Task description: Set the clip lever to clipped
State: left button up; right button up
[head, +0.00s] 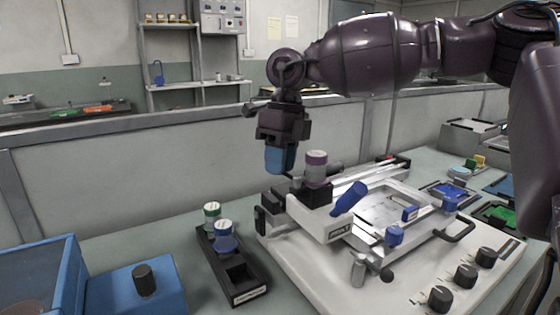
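A white bench device (318,270) stands on the table. A tilted blue lever (349,198) rises from the white block marked PRINT at its front left; this may be the clip lever, but I cannot be sure. Smaller blue parts (396,235) sit on the device's frame to its right. My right gripper (280,158), with blue fingertips, points down above and left of the lever, apart from it. The fingertips appear as one block from this side, so their opening is unclear. Nothing is visible below them. My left gripper is out of view.
A purple-grey capped jar (316,166) stands on the device just right of my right gripper. A black rack (247,283) with two capped jars (224,234) lies left of the device. Blue boxes (137,290) fill the front left. Black knobs (466,276) line the device's front right.

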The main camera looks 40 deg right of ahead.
jog(key=shift+s+d+r+m, duration=0.15)
jog(key=shift+d+m, duration=0.2)
jog(key=shift+m, duration=0.55)
grip_shut()
jog(key=shift+d+f+m+t+p, duration=0.25)
jog(key=shift+m+t+p, duration=0.1)
jog(key=shift+m, duration=0.25)
jog(key=o, duration=0.8)
grip_release()
jog(key=shift+r, duration=0.1)
jog(key=shift+r, duration=0.1)
jog(key=r, duration=0.3)
jog(key=d+r, duration=0.1)
jog(key=r, duration=0.3)
jog(key=d+r+p, duration=0.1)
jog(key=r, duration=0.2)
jog(key=shift+r, duration=0.2)
